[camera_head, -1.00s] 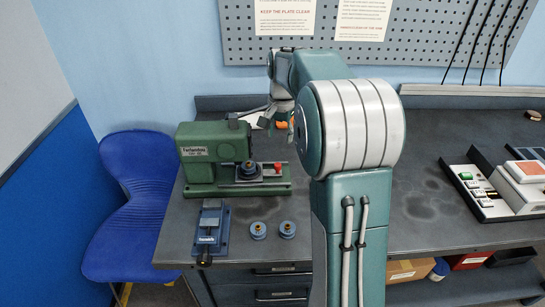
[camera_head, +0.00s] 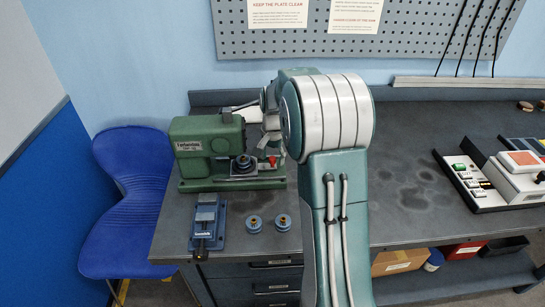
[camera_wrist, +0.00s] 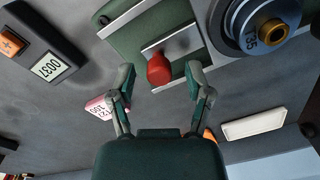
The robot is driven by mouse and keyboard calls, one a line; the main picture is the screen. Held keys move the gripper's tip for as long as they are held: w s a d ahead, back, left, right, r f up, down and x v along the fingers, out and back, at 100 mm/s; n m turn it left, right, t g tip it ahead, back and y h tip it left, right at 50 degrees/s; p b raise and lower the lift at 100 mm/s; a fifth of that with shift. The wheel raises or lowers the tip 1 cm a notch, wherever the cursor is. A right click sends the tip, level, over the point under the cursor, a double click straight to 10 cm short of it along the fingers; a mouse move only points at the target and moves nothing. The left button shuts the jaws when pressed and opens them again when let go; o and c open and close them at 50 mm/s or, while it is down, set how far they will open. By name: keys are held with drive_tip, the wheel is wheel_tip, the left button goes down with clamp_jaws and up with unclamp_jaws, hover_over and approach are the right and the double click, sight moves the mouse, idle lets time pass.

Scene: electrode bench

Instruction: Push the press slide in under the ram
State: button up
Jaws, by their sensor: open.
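The green press (camera_head: 205,140) stands on the bench at left. Its press slide (camera_wrist: 182,42) is a pale metal strip with a red knob (camera_wrist: 159,70) at its end; the knob also shows at the right of the press in the head view (camera_head: 272,160). A blue round die (camera_wrist: 262,22) marked T35, with a brass centre, sits farther along the slide line. My gripper (camera_wrist: 160,76) is open, its fingers on either side of the red knob with gaps visible. In the head view, my arm hides part of the gripper. Contact with the knob cannot be told.
Two blue round dies (camera_head: 268,223) and a small blue vise (camera_head: 207,222) lie in front of the press. A counter box (camera_wrist: 40,50) and a white bar (camera_wrist: 254,122) are near the gripper.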

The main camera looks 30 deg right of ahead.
sight(260, 166)
clamp_jaws()
drive_tip(key=shift+w+a, duration=0.35)
drive_tip(key=shift+a, duration=0.4)
drive_tip(key=shift+w+a, duration=0.35)
drive_tip(key=shift+a, duration=0.4)
drive_tip(key=shift+d, duration=0.1)
unclamp_jaws()
drive_tip(key=shift+w+a+f, duration=0.1)
drive_tip(key=shift+a, duration=0.1)
drive_tip(key=shift+a, duration=0.1)
